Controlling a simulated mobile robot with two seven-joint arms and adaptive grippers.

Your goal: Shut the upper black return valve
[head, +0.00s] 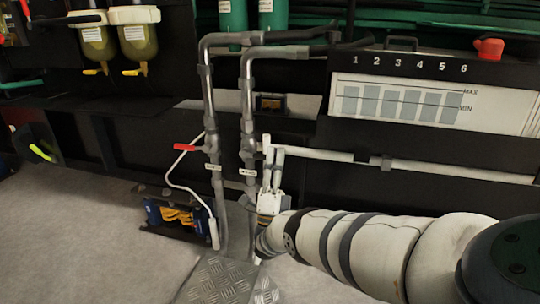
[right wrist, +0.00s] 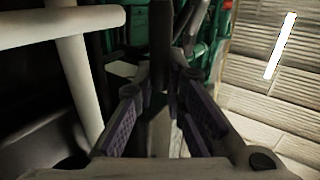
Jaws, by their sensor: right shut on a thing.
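Two grey vertical pipes stand side by side in the head view. The left pipe (head: 208,95) has a valve with a red lever (head: 186,147) pointing left. The right pipe (head: 247,95) has a dark valve body (head: 249,143) at about the same height. My right gripper (head: 273,155) is against the right side of this valve, fingers pointing up. In the right wrist view, a dark bar (right wrist: 161,35), which looks like the black valve lever, runs between the purple-padded fingers (right wrist: 164,115). Its held end is in shadow. My left gripper is not in view.
A white horizontal pipe (head: 320,154) runs right from beside the valve. A white bent rod (head: 178,184) hangs left of the pipes. A blue-and-yellow unit (head: 176,215) sits low left. A numbered panel (head: 410,103) is upper right; grey floor (head: 90,235) is open at left.

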